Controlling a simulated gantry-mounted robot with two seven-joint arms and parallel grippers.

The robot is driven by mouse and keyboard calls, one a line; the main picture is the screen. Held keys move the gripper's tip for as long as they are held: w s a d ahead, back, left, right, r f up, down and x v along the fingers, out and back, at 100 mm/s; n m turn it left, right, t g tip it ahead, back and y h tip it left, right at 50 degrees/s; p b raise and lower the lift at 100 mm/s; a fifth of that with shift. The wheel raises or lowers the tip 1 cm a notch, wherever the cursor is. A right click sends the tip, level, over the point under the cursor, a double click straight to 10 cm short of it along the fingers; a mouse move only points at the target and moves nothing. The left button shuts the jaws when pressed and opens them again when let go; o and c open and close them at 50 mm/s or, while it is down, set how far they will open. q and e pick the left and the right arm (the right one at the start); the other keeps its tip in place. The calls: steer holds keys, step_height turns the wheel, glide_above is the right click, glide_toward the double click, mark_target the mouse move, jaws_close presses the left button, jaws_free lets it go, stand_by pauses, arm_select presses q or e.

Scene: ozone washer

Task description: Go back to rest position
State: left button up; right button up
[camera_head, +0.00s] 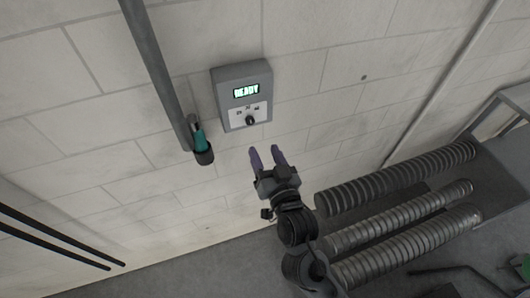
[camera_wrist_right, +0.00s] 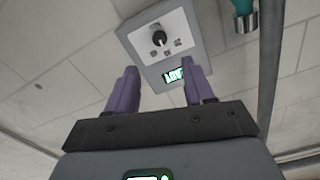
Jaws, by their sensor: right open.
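My right gripper (camera_head: 267,158) is open, with two purple fingers and nothing between them. In the head view it is just below the wall control box (camera_head: 229,84), apart from it. My left gripper is not in view.
A grey pipe (camera_head: 158,70) with a teal and black end piece (camera_head: 202,142) is left of the box. Several ribbed grey hoses (camera_head: 400,178) lie at the lower right. Two dark rods (camera_head: 55,240) are at the lower left. The wall between is clear.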

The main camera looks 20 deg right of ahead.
steer(key=s+d+f+n+g+y, duration=0.15)
steer(key=s+d+f+g, duration=0.25)
steer(key=s+f, duration=0.6)
steer(key=s+f+n+g, duration=0.5)
steer(key=s+f+g, duration=0.5)
steer(key=s, duration=0.4)
step_height(320, 180, up, 17)
steer(key=p, duration=1.7)
steer(key=shift+d, duration=0.2)
steer(key=shift+s+m, duration=0.1)
steer(key=shift+m, duration=0.15)
